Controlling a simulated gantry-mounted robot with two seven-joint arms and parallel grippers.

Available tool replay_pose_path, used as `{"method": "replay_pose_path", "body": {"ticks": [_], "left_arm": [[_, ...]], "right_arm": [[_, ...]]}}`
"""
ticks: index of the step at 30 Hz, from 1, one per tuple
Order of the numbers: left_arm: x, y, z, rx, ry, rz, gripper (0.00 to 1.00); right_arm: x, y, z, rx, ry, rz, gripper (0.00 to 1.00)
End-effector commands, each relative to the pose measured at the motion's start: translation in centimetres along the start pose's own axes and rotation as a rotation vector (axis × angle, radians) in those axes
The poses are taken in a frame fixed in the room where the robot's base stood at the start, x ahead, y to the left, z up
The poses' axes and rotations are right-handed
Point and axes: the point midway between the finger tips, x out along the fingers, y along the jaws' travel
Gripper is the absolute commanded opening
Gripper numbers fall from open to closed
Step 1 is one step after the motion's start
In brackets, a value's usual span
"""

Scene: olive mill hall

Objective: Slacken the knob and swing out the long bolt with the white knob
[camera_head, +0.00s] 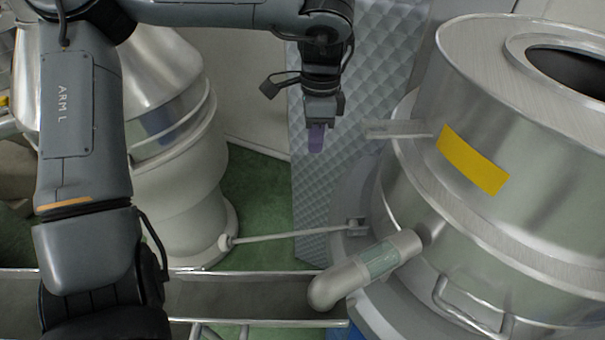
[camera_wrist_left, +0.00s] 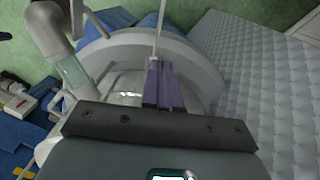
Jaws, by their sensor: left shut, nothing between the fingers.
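The long bolt (camera_head: 285,236) is a thin pale rod that sticks out to the left from a small hinge bracket (camera_head: 355,226) low on the steel vessel. Its white knob (camera_head: 225,242) is at the free left end, clear of the vessel. A flat metal lug (camera_head: 395,129) juts left from the vessel above the hinge. My left gripper (camera_head: 317,140) has purple fingers, shut and empty, pointing down above the bolt in the picture and left of the lug. In the left wrist view the fingers (camera_wrist_left: 162,85) are together, with the rod (camera_wrist_left: 160,35) beyond them.
The steel vessel (camera_head: 480,215) with a yellow label (camera_head: 472,160) fills the right side. An elbow pipe with a sight glass (camera_head: 375,263) juts out below the bolt. A metal trough (camera_head: 240,298) runs along the front. A second vessel (camera_head: 180,215) stands left, with green floor between.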

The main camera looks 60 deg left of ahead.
Motion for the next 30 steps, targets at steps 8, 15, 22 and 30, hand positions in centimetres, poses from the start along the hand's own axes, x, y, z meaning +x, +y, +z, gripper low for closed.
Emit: {"method": "replay_pose_path", "body": {"ticks": [8,15,22,30], "left_arm": [[5.0,0.1,0.1,0.0,-0.004,0.006,0.0],[8.4,0.2,0.8,-0.002,0.0,0.005,0.0],[10.2,0.5,2.2,-0.001,0.001,0.002,0.0],[10.8,0.6,2.6,-0.001,0.001,0.001,0.0]], "right_arm": [[-1.1,0.0,-0.3,0.0,0.0,0.0,0.0],[-2.4,0.1,-0.7,-0.001,-0.002,0.0,0.0],[-3.2,0.1,-1.0,-0.001,-0.001,0.0,0.0],[-3.3,0.1,-1.0,-0.001,-0.001,0.0,0.0]]}}
